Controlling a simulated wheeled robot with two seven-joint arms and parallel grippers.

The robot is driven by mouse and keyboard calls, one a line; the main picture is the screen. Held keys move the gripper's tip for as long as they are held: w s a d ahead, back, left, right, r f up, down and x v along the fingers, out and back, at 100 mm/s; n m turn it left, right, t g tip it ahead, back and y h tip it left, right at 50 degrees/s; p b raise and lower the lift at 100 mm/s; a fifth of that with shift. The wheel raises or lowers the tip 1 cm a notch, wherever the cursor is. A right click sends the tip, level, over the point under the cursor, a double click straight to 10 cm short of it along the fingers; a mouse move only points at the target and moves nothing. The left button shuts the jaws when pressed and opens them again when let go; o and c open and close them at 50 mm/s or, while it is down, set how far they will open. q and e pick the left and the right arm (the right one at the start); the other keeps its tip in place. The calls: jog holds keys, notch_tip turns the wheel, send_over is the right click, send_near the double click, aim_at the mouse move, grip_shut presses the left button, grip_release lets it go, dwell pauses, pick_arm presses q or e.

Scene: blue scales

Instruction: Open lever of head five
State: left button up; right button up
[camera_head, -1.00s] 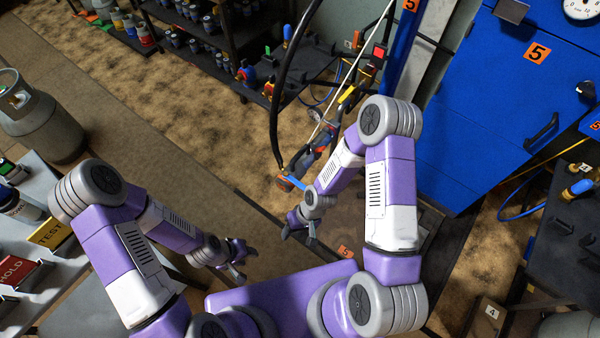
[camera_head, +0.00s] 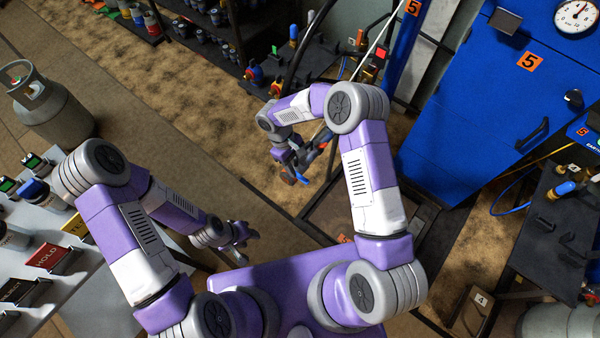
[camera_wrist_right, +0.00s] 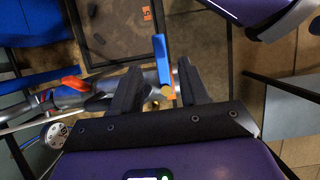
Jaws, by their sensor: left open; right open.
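The blue lever (camera_wrist_right: 161,58) of the filling head shows in the right wrist view, standing up from a grey metal body with a small yellow part at its foot. My right gripper (camera_wrist_right: 157,78) is open, with one finger on each side of the lever. Whether a finger touches it I cannot tell. In the head view my right gripper (camera_head: 300,160) is at the hanging head, and the lever's blue end (camera_head: 303,182) shows just below. My arm hides much of the head. My left gripper (camera_head: 240,236) is open and empty, low over the floor.
A blue cabinet (camera_head: 480,110) marked 5 stands at the right. A grey cylinder (camera_head: 52,105) stands at the left. A black hose (camera_head: 308,40) hangs above the head.

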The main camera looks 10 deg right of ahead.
aim_at(302, 178)
jog(key=shift+b+x, duration=0.35)
jog(key=shift+x, duration=1.9)
jog(key=shift+c, duration=0.4)
grip_shut()
